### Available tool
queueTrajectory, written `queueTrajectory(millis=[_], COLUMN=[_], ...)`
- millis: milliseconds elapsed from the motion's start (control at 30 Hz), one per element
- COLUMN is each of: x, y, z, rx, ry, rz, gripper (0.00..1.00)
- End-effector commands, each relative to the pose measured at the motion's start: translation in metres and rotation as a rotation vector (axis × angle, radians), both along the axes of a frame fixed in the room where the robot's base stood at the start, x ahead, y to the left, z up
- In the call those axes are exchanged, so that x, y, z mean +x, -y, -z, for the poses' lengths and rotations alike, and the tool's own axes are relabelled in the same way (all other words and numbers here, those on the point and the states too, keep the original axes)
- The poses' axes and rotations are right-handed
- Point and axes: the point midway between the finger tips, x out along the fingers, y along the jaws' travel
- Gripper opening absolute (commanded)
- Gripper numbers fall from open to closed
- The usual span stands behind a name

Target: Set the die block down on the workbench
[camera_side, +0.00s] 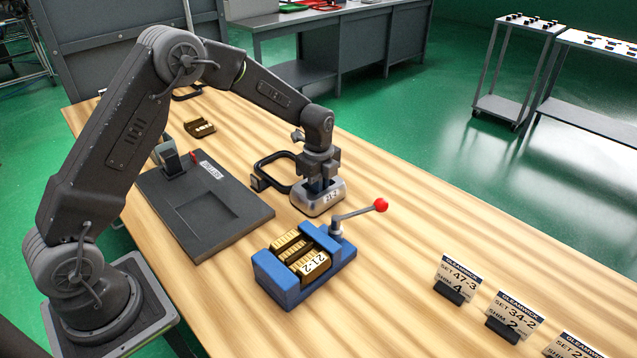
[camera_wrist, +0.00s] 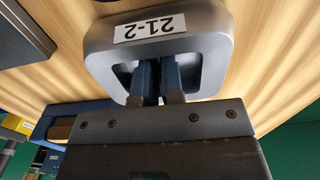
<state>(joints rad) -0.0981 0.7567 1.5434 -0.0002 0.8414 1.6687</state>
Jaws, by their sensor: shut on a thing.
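The die block (camera_side: 318,204) is a silver-grey block with rounded corners and a white label reading 21-2. My gripper (camera_side: 319,184) points down and is shut on it from above. In the wrist view the die block (camera_wrist: 205,50) fills the upper middle, and my blue fingers (camera_wrist: 157,78) sit together in its central opening. The workbench (camera_side: 420,235) has a striped light wood top. The block is low over or on the wood behind the blue vise; I cannot tell whether its underside touches.
A blue vise (camera_side: 277,287) with a red-knobbed lever (camera_side: 381,205) holds brass pieces just in front of the block. A dark recessed plate (camera_side: 235,227) lies to the left, a black loop-shaped frame (camera_side: 258,170) behind. Label cards (camera_side: 458,279) stand front right. The wood to the right is clear.

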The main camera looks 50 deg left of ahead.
Motion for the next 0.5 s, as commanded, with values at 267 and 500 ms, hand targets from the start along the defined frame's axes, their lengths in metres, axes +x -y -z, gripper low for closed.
queueTrajectory(millis=[267, 500], x=[0.0006, 0.0004], y=[0.0, 0.0], z=[-0.0012, -0.0025], rx=[0.0, 0.0], ry=[0.002, 0.001], rz=[0.0, 0.0], gripper=[0.21, 0.21])
